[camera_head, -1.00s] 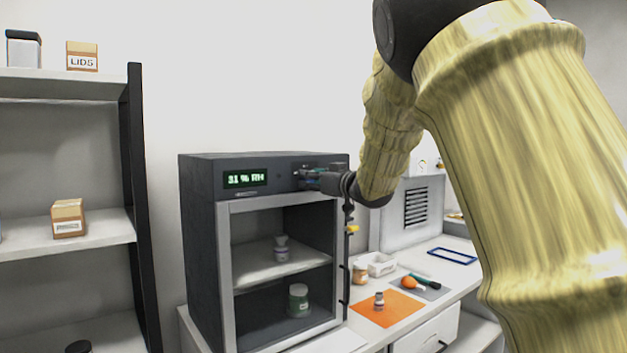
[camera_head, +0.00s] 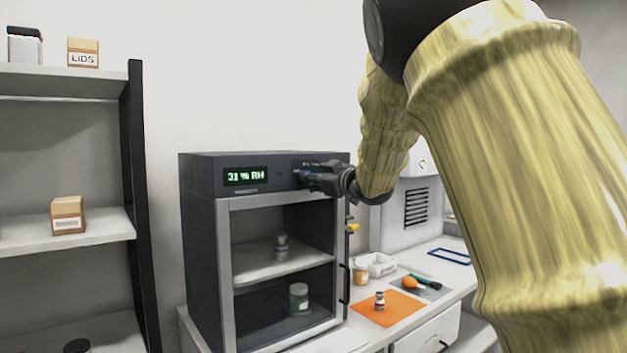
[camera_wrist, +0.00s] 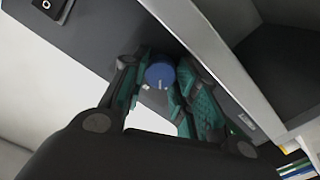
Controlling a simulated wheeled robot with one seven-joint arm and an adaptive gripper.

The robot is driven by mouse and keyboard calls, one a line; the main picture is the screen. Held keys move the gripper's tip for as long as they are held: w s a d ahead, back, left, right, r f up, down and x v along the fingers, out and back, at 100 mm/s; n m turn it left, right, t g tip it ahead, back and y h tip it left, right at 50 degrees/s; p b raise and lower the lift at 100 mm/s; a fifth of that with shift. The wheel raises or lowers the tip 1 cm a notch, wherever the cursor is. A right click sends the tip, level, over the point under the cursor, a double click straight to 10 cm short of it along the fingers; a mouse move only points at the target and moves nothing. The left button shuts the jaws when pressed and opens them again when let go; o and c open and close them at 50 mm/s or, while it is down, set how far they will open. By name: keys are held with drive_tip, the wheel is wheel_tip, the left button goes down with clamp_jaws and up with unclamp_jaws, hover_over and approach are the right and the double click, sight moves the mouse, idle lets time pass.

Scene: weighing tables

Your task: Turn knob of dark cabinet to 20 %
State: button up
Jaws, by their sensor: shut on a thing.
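The dark cabinet (camera_head: 205,190) stands on the bench with its front open. Its display (camera_head: 246,176) on the top panel reads 31 % RH. The blue round knob (camera_wrist: 160,74) with a white mark shows in the wrist view, between the teal-padded fingers of my gripper (camera_wrist: 168,82). My gripper is shut on the knob. In the head view my gripper (camera_head: 305,177) is at the right part of the top panel and hides the knob.
Inside the cabinet are a small jar (camera_head: 281,247) on the shelf and a green jar (camera_head: 299,299) below. An orange mat (camera_head: 388,312), a white tray (camera_head: 376,264) and an amber jar (camera_head: 361,271) are on the bench to the right. A shelf rack (camera_head: 138,210) stands at left.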

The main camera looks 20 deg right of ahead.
drive_tip(key=o, duration=1)
drive_tip(key=s+d+m, duration=0.4)
drive_tip(key=s+m, duration=0.1)
drive_tip(key=s, duration=0.5)
drive_tip(key=s+a+f+m+g+h+p, duration=0.1)
drive_tip(key=f+p, duration=0.5)
drive_tip(key=f, duration=0.8)
drive_tip(key=s+a+f+m+g+h+p, duration=0.1)
drive_tip(key=f+p, duration=0.6)
drive_tip(key=f, duration=0.7)
drive_tip(key=shift+s+m+g+h, duration=0.55)
drive_tip(key=shift+m+g, duration=0.25)
drive_tip(key=shift+m, duration=0.3)
